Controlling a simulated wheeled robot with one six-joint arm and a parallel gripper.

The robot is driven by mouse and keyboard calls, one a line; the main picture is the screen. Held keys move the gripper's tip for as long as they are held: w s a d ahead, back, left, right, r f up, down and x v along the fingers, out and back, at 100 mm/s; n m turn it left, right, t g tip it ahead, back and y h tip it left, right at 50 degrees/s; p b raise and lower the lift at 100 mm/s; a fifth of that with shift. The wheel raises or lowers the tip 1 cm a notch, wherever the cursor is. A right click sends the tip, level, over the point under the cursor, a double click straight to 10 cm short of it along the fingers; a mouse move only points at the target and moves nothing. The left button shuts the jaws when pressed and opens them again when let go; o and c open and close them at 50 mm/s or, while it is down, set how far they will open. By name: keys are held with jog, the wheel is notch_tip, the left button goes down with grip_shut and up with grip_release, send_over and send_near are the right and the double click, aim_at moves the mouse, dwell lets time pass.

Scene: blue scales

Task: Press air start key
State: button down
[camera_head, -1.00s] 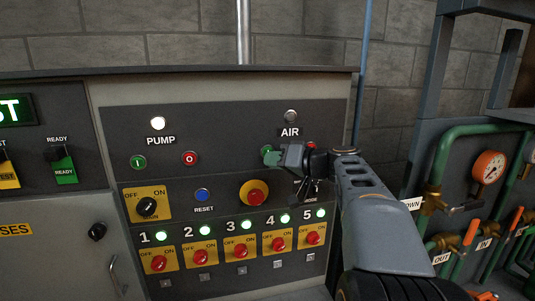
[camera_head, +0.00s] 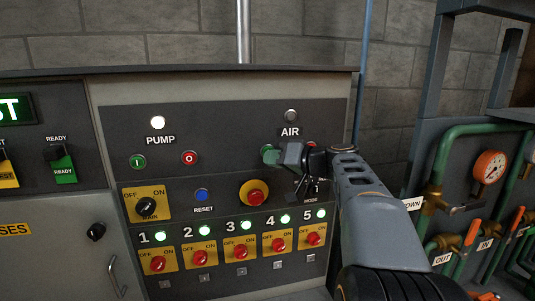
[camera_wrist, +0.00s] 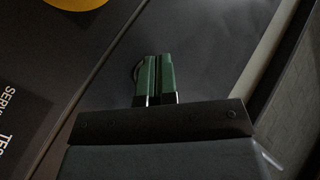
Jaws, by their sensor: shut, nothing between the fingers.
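The AIR label (camera_head: 290,132) is on the grey control panel, under an unlit grey lamp (camera_head: 291,116). My gripper (camera_head: 268,155) is below and left of this label, its green fingers at the panel face. In the wrist view the fingers (camera_wrist: 155,76) are shut together with nothing between them. A thin curved rim shows just left of the fingers there. The air start key itself is hidden behind the fingers, and I cannot tell whether it is pressed. A red key (camera_head: 311,145) under AIR is mostly covered by my wrist.
The PUMP lamp (camera_head: 157,123) is lit white above a green key (camera_head: 138,162) and a red key (camera_head: 190,158). A red emergency knob (camera_head: 255,196) and a mode switch sit below my gripper. Several red switches line the bottom. Green pipes with a gauge (camera_head: 490,167) stand right.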

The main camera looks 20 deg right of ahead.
jog(key=shift+w, duration=0.35)
dwell(0.4)
jog(key=shift+s+b, duration=0.2)
jog(key=shift+b, duration=0.2)
jog(key=shift+s+a+b, duration=0.1)
jog(key=shift+s+b, duration=0.45)
jog(key=shift+s, duration=0.05)
jog(key=shift+s+a+b, duration=0.25)
jog(key=shift+s+b, duration=0.65)
jog(key=shift+s, duration=0.35)
jog(key=shift+s+a+b, duration=0.25)
jog(key=shift+s+b, duration=0.6)
jog(key=shift+s, duration=0.35)
